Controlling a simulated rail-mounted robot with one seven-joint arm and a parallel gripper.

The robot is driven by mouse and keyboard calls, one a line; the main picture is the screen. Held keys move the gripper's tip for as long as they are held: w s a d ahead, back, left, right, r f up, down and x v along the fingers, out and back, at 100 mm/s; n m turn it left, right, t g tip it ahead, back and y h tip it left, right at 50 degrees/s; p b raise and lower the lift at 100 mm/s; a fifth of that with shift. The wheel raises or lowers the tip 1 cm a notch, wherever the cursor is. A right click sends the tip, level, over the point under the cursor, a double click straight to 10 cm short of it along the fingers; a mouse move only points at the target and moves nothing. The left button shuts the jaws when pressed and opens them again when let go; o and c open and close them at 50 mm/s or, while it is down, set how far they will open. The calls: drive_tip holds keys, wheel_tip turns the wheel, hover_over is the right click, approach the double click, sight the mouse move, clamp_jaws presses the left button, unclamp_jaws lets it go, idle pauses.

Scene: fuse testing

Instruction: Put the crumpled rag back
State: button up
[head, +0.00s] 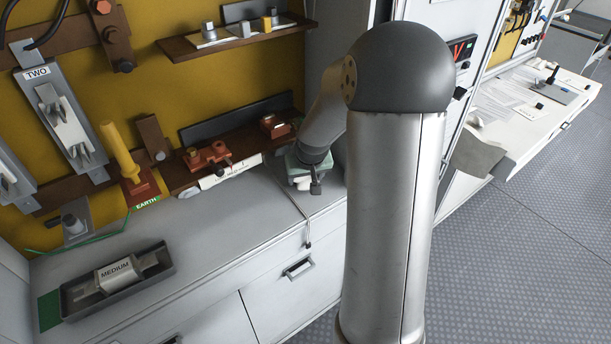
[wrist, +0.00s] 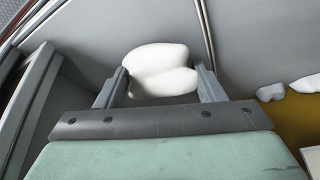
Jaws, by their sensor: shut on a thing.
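The crumpled rag (wrist: 162,58), white and lumpy, shows between the two grey fingers of my gripper (wrist: 162,84) in the wrist view. My gripper is shut on it, with a finger on each side. In the head view my gripper (head: 312,184) is low over the right end of the grey counter, partly behind my own arm. A small pale patch there may be the rag, but it is too small to tell.
The counter (head: 235,225) holds a grey tray (head: 165,283) with a fuse marked MEDIUM and a green-labelled EARTH block (head: 141,190). A brown shelf (head: 180,178) with terminals runs along the yellow wall. White lumps (wrist: 270,92) show at the wrist view's right.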

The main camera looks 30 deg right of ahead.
drive_tip(key=shift+f, duration=0.2)
drive_tip(key=o, duration=1)
drive_tip(key=shift+c, duration=0.2)
drive_tip(key=shift+s+r, duration=0.1)
drive_tip(key=shift+r, duration=0.55)
drive_tip(key=v, duration=1.1)
drive_tip(key=s+a+f+n+g, duration=0.1)
drive_tip(key=s+a+g, duration=0.1)
drive_tip(key=s+a, duration=0.5)
drive_tip(key=s+a+f+n+g+y, duration=0.1)
drive_tip(key=s+a, duration=0.6)
drive_tip(key=s, duration=0.8)
drive_tip(key=shift+a+f+n+g, duration=0.2)
drive_tip(key=shift+f+n+g, duration=0.05)
drive_tip(key=shift+n+g, duration=0.25)
